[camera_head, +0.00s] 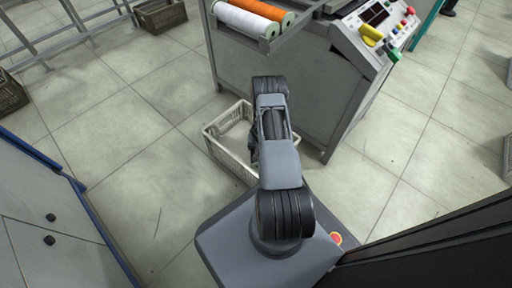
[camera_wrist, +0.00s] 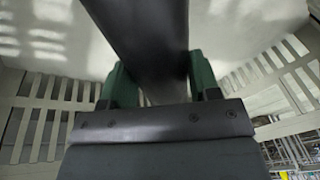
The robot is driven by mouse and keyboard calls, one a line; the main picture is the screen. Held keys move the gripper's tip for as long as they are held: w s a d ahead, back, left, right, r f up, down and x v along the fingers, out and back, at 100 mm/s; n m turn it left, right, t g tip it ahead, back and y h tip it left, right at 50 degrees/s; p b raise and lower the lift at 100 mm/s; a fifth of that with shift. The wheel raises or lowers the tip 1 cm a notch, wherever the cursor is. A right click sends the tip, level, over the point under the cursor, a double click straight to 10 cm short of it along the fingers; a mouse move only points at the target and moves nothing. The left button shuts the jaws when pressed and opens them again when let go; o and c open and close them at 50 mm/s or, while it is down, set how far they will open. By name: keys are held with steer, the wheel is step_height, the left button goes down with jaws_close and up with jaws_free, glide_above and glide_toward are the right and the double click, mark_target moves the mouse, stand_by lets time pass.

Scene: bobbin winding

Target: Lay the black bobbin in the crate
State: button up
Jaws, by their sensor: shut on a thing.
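The black bobbin (camera_wrist: 140,30) shows in the wrist view as a smooth dark shape between the green fingers of my gripper (camera_wrist: 160,75). The gripper is shut on it. The pale crate (camera_head: 229,161) stands on the floor in the head view, left of the machine's foot and partly behind my arm. In the wrist view its slatted walls (camera_wrist: 40,88) rise on both sides of the gripper, with the light floor beyond the bobbin. The bobbin is hidden in the head view. I cannot tell whether it touches the crate floor.
The grey machine (camera_head: 280,85) stands close behind the crate. It carries an orange bobbin (camera_head: 255,9) and a white bobbin (camera_head: 240,21) on its rack, and a control panel. A blue-edged cabinet (camera_head: 45,225) is at left. Tiled floor between is clear. Dark crates lie farther off.

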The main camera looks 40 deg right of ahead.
steer(key=shift+f, duration=0.55)
steer(key=o, duration=1)
steer(key=shift+r, duration=0.1)
steer(key=shift+r, duration=0.35)
steer(key=p+v, duration=0.4)
steer(key=v, duration=0.8)
steer(key=shift+r, duration=0.15)
